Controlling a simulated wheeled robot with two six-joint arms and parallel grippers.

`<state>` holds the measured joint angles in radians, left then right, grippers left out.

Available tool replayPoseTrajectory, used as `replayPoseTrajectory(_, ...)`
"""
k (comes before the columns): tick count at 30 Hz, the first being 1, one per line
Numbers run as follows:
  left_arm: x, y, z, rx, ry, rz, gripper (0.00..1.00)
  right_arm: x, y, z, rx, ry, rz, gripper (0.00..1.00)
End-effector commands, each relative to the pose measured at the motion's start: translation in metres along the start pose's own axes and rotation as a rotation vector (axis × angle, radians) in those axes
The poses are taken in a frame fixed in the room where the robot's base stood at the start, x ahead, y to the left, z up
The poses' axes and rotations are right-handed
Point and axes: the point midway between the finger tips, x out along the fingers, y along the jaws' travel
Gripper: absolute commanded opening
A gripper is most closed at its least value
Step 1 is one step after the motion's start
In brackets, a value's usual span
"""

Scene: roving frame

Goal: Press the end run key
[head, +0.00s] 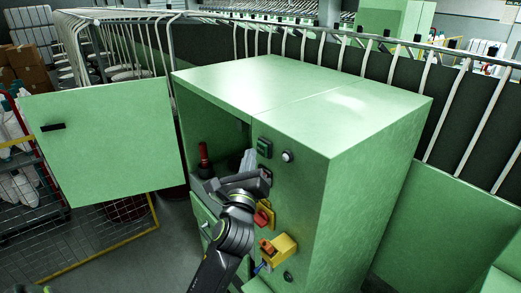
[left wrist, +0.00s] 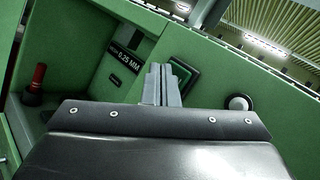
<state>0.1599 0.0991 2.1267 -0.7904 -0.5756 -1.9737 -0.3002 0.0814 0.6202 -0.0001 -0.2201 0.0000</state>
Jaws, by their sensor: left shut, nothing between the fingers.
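A green cabinet (head: 368,125) carries several controls on its front. One is a dark-framed green switch (head: 264,147), also in the left wrist view (left wrist: 184,75). A round white button (head: 288,156) sits to its right, also in the left wrist view (left wrist: 239,102). I cannot read which control is the end run key. My left gripper (head: 250,160) is shut and empty in front of the cabinet, its tips just below and left of the green switch. In the left wrist view its fingertips (left wrist: 158,68) overlap the switch's left side; contact cannot be told.
A red switch on a yellow plate (head: 264,215) and a yellow box (head: 278,250) sit lower on the front. An open green door (head: 105,145) stands at left. A red-topped handle (head: 204,155) stands inside the open compartment. White railings (head: 300,45) run behind.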

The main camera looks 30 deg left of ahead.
Motion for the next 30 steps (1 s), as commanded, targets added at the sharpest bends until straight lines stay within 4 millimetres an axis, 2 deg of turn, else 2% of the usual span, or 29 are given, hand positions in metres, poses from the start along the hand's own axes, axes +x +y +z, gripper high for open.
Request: replayPoseTrajectory(30, 0.008, -0.0059, -0.0057, 0.0, 0.001, 0.0, 0.0, -0.0043, -0.002, -0.0005, 0.001, 0.0, -0.003, 0.36)
